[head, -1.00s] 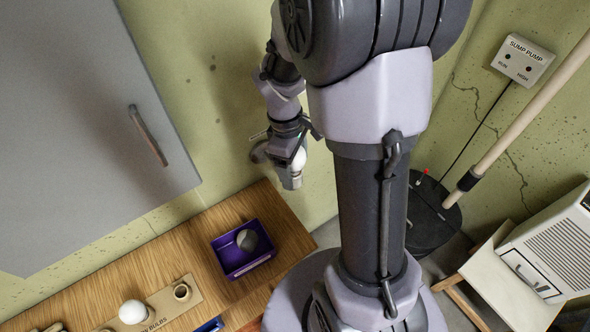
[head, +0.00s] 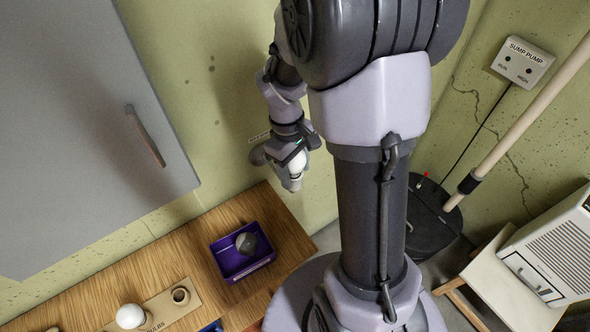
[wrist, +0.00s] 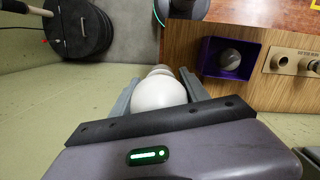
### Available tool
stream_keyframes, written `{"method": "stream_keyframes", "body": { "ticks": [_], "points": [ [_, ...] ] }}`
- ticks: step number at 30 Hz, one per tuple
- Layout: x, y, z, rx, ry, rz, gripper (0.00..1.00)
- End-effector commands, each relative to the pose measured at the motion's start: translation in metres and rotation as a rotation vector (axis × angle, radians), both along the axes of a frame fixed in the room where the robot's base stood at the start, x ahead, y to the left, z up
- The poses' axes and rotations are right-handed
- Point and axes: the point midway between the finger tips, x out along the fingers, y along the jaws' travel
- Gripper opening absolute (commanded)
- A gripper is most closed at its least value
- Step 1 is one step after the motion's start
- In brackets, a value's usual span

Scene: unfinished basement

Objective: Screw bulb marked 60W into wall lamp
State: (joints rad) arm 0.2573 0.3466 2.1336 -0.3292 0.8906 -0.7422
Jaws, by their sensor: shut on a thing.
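My gripper (head: 296,164) is shut on a white round bulb (wrist: 159,93), its fingers on either side of the globe. The bulb also shows in the head view (head: 298,161), globe upward, with a pale grey cylinder (head: 295,183) just below it. I cannot tell whether that is the bulb's cap or a lamp holder. In the wrist view the bulb's neck points away from my wrist. No marking is readable on it. A grey rounded part (head: 258,156) shows near the wall beside a small label; whether it is the wall lamp is unclear.
A purple bin (head: 224,247) holding a grey round thing (head: 246,243) stands on the wooden bench (head: 190,242) below. A bulb holder board (head: 197,301) carries another white bulb (head: 130,316) and an empty hole. A grey cabinet door (head: 85,120) is at left.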

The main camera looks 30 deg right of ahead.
Motion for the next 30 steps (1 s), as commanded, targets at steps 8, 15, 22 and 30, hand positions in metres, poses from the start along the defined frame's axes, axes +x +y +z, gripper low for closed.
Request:
{"method": "stream_keyframes", "body": {
  "ticks": [8, 15, 22, 30],
  "points": [
    [-0.0001, 0.0001, -0.0005, 0.000, 0.000, -0.045, 0.14],
    [0.0002, 0.0002, -0.0021, 0.000, -0.002, -0.384, 0.14],
    [0.0001, 0.0005, 0.0006, 0.000, -0.001, -0.482, 0.14],
    [-0.0001, 0.0006, 0.0004, 0.000, 0.000, -0.479, 0.78]
  ]
}}
